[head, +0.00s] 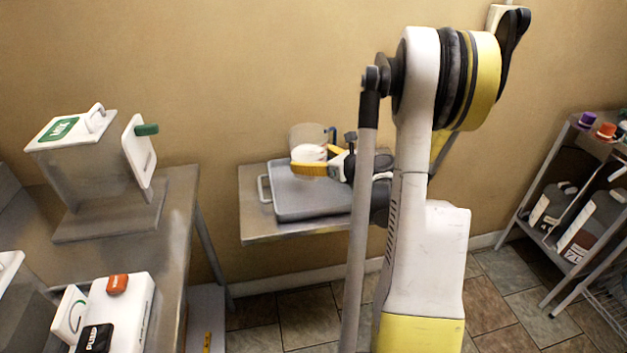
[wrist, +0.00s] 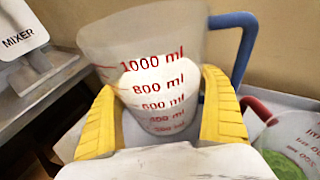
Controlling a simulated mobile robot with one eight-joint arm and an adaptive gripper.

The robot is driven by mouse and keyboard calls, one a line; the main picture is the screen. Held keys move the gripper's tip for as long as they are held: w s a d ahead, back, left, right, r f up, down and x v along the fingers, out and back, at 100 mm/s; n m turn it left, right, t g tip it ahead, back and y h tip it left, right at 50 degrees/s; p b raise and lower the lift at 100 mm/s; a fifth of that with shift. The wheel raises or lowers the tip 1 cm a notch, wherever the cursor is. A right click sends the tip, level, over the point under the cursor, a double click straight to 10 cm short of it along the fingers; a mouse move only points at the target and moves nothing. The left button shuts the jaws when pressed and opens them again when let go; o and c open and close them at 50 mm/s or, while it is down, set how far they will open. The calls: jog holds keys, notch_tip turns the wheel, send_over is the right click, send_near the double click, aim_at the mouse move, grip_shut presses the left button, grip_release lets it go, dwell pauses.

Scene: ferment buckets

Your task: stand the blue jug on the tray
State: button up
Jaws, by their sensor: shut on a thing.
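The blue jug (head: 307,135) is a clear measuring jug with red markings and a blue handle. It also fills the middle of the wrist view (wrist: 150,45), where the handle is on the right. My gripper (head: 309,168) is shut on it, with the yellow fingers (wrist: 165,115) on either side of its body. The jug is roughly upright at the back of the grey metal tray (head: 310,213). Its base is hidden by my fingers, so I cannot tell whether it touches the tray.
The tray lies on a metal side table (head: 251,225) by the wall. A red-handled jug with green contents (wrist: 300,150) is close at right in the wrist view. A mixer (head: 85,170) stands on the left bench. A shelf rack (head: 545,205) is at right.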

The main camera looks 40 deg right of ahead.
jog(key=shift+f+b, duration=1.05)
jog(key=shift+f, duration=1.6)
jog(key=shift+f, duration=0.1)
jog(key=o, duration=1.2)
jog(key=shift+c, duration=0.2)
